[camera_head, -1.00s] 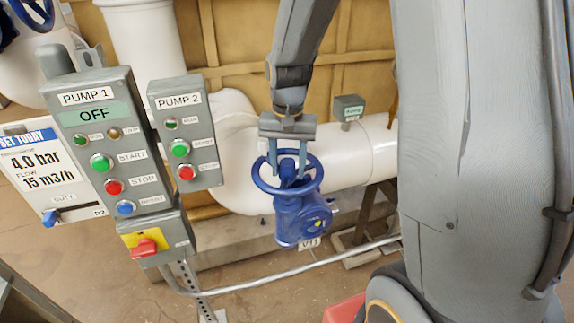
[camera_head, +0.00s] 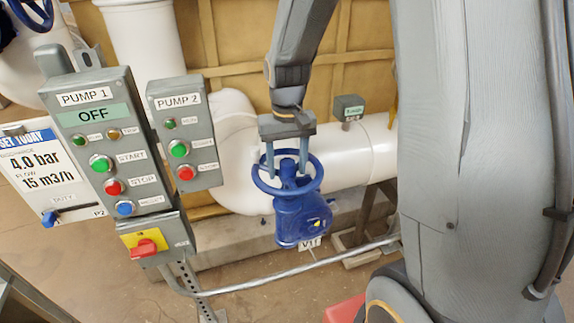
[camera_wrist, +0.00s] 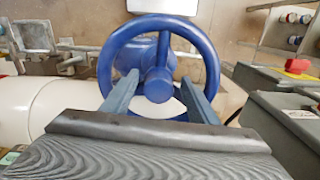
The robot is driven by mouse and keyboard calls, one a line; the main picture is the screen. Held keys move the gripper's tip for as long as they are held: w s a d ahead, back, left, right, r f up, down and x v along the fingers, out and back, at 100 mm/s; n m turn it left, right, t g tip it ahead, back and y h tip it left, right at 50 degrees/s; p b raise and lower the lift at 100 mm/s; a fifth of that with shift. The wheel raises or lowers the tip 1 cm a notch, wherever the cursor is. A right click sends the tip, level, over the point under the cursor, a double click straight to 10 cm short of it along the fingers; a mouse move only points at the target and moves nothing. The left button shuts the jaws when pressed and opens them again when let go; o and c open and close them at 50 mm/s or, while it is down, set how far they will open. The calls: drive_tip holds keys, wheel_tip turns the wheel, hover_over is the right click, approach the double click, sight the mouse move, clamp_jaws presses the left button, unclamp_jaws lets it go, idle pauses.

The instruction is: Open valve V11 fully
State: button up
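Valve V11 is a blue valve (camera_head: 300,220) with a blue handwheel (camera_head: 258,183) on top and a V11 tag (camera_head: 309,244) at its base. My gripper (camera_head: 287,172) points down at the handwheel from above, its two fingers spread on either side of the hub. In the wrist view the handwheel (camera_wrist: 213,62) shows face-on, with its hub (camera_wrist: 159,86) between the fingers. The fingertips reach into the wheel's ring. Gaps show between fingers and hub; I cannot tell whether the fingers touch the spokes or rim.
The PUMP 1 box (camera_head: 92,97), reading OFF, and the PUMP 2 box (camera_head: 164,102) stand left of the valve. A metal rail (camera_head: 290,277) runs in front of it. A white pipe (camera_head: 340,160) lies behind. A small grey box (camera_head: 348,107) sits on the pipe.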

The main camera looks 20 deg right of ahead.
drive_tip(key=shift+w+d+r, duration=0.1)
drive_tip(key=shift+w+r, duration=0.15)
drive_tip(key=shift+w, duration=0.1)
drive_tip(key=shift+r, duration=0.3)
drive_tip(key=shift+s+r, duration=0.2)
drive_tip(key=shift+r, duration=2.55)
drive_tip(key=m, duration=0.6)
drive_tip(key=shift+m, duration=0.3)
drive_tip(key=m, duration=1.7)
drive_tip(key=shift+m, duration=0.4)
